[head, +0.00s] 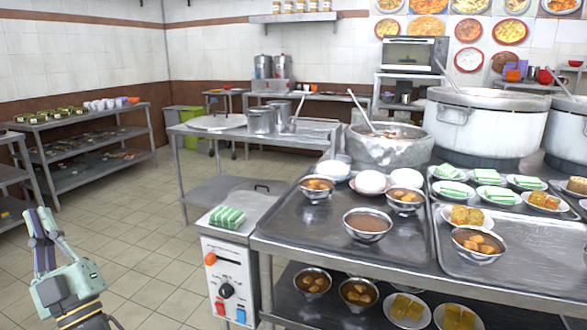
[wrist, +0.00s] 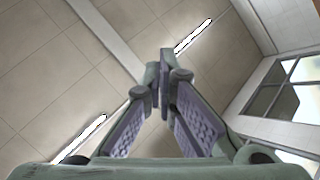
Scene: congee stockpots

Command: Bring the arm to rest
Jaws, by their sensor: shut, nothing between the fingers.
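My gripper (head: 40,222) is at the lower left of the head view, pointing up above the tiled floor and apart from the tables. Its fingers are shut with nothing between them. In the wrist view the fingertips (wrist: 160,75) meet in the middle. Behind them are the ceiling (wrist: 60,60), light strips and a window (wrist: 290,95). Part of my arm below the gripper is cut off by the picture's lower edge.
A steel table (head: 350,262) with bowls, plates and trays stands at the right. A control box (head: 228,275) with a striped cloth (head: 227,217) on top stands at its left end. A shelf rack (head: 85,175) is at the far left. Tiled floor (head: 150,255) lies clear between.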

